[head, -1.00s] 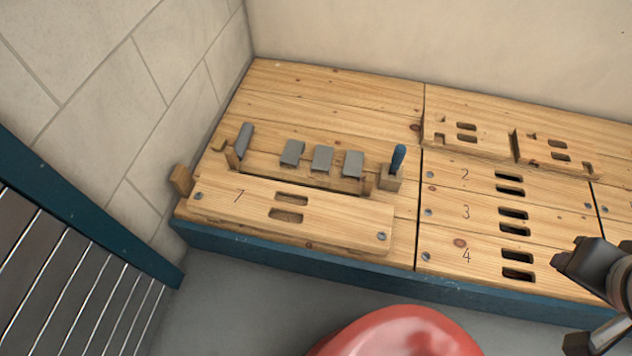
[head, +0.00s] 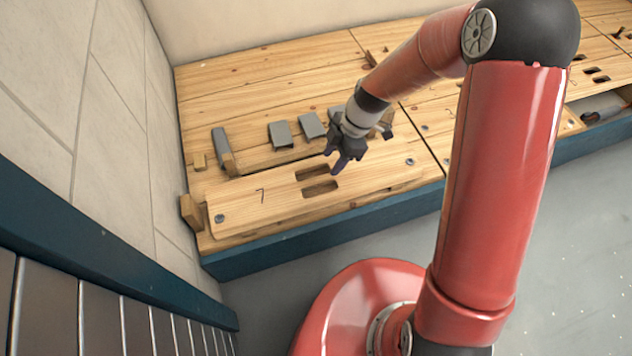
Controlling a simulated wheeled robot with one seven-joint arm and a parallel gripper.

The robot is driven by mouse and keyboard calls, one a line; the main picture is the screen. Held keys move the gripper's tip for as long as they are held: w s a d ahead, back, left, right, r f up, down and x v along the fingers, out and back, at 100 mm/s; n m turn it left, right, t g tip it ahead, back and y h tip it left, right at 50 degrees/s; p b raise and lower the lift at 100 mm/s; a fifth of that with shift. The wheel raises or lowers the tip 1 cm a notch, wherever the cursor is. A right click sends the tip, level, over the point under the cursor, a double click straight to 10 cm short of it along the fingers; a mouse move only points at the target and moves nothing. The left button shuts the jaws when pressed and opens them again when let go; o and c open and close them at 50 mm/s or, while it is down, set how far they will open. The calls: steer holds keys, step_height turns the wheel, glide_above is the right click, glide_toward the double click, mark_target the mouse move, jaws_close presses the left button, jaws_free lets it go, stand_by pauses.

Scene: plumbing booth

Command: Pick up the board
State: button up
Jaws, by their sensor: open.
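The wooden board marked 7 (head: 262,208) lies flat along the front of the bench, with two dark slots near its middle and a grey screw head at each end. My gripper (head: 333,160) is open and empty, with its dark fingers pointing down close to the right ends of the slots. I cannot tell whether the fingertips touch the board or hover over it. The wrist hides a little of the area behind the board.
Behind the board stand grey metal pieces (head: 281,135) and an upright grey piece (head: 220,140). A wooden block (head: 192,213) stands at the board's left end, near the tiled wall (head: 125,120). An opening (head: 600,105) shows in the bench front at right.

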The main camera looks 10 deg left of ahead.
mark_target(317, 180)
steer(key=shift+n, duration=0.3)
steer(key=x, duration=0.6)
steer(key=b+x, duration=0.1)
steer(key=x, duration=0.2)
steer(key=shift+w+a, duration=0.15)
steer(key=shift+a, duration=0.25)
steer(key=shift+f+b, duration=0.3)
steer(key=shift+b, duration=0.25)
steer(key=shift+c, duration=0.3)
jaws_close()
